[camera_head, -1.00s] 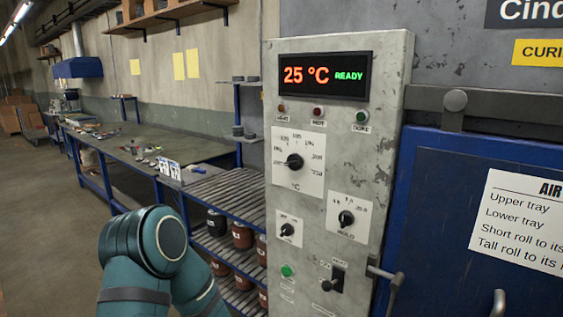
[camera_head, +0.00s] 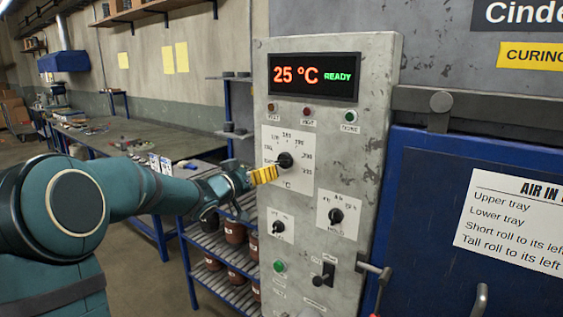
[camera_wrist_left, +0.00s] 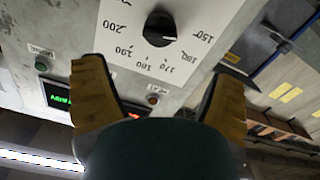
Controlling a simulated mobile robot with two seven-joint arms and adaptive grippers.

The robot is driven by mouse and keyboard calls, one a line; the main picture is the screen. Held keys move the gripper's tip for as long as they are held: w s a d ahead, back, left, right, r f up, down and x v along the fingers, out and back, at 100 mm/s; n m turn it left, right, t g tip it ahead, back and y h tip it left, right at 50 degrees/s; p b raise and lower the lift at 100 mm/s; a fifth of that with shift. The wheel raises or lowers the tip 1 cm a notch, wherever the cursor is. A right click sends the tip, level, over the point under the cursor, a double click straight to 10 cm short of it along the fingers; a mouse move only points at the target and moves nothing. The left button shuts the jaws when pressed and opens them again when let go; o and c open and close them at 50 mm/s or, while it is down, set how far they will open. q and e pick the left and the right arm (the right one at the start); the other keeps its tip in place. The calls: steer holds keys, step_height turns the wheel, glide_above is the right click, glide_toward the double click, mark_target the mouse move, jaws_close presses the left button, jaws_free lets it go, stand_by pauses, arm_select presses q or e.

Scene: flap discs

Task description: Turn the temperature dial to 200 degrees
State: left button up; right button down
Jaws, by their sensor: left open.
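The temperature dial (camera_head: 285,160) is a black round knob on a white scale plate, upper on the grey control panel (camera_head: 345,140). It also shows in the left wrist view (camera_wrist_left: 159,28), where the picture is turned and marks from about 150 to 200 can be read around it. Its pointer line lies toward the lower-numbered side; the exact setting is unclear. My left gripper (camera_head: 265,175) has yellow fingers and is just left of the dial in the head view. In the left wrist view its fingers (camera_wrist_left: 158,85) are spread apart, with nothing between them. My right gripper is out of view.
The display (camera_head: 314,75) reads 25 °C READY. Two smaller knobs, the left one (camera_head: 278,227) and the right one (camera_head: 336,216), sit below the dial. A toggle switch (camera_head: 327,272) and green button (camera_head: 279,266) are lower. A blue door (camera_head: 425,215) stands right of the panel.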

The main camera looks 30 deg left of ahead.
mark_target(280, 162)
arm_select(q)
steer(key=w, duration=0.7)
steer(key=w+d, duration=0.1)
steer(key=w, duration=0.2)
steer(key=shift+w, duration=0.15)
steer(key=c, duration=1.2)
